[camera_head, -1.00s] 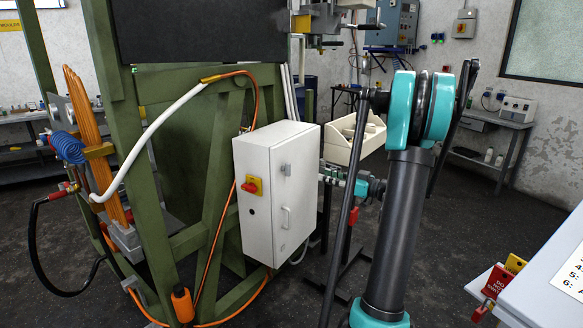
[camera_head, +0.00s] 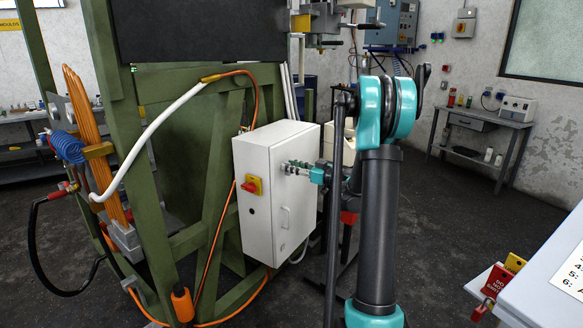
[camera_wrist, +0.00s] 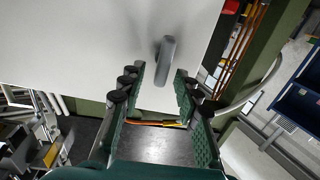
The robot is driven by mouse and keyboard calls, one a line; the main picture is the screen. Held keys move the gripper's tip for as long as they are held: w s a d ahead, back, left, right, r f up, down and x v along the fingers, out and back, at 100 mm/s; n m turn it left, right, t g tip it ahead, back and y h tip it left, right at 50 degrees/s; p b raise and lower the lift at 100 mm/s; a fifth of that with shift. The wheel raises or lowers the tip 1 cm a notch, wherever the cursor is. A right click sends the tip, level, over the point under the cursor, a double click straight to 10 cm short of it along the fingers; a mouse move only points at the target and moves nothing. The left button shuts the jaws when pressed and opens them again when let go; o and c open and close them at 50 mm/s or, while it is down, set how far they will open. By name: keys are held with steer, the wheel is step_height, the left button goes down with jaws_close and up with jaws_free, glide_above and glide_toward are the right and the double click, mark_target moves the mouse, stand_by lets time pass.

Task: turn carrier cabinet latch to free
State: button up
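The carrier cabinet (camera_head: 262,212) is a white box on the green frame. My gripper (camera_head: 291,166) is at the upper part of its door face and hides the small grey latch there. In the wrist view, the grey latch (camera_wrist: 166,52) stands out from the white door (camera_wrist: 85,45). The two fingers of my gripper (camera_wrist: 160,72) are apart, one on each side of the latch's near end.
A red and yellow switch (camera_head: 251,185) is on the cabinet's left side. An orange cable (camera_head: 213,240) runs by the green frame (camera_head: 150,190). A cream bin (camera_head: 345,150) stands behind my arm. A white panel with red and yellow tags (camera_head: 503,275) is at right.

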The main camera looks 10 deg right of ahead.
jaws_close()
steer(key=shift+m, duration=0.3)
stand_by(0.3)
steer(key=m, duration=0.5)
steer(key=w+f+m, duration=0.1)
steer(key=m, duration=0.5)
steer(key=d+m, duration=0.1)
steer(key=m, duration=0.5)
steer(key=shift+w+f, duration=0.2)
steer(key=shift+f, duration=0.2)
steer(key=shift+m, duration=0.3)
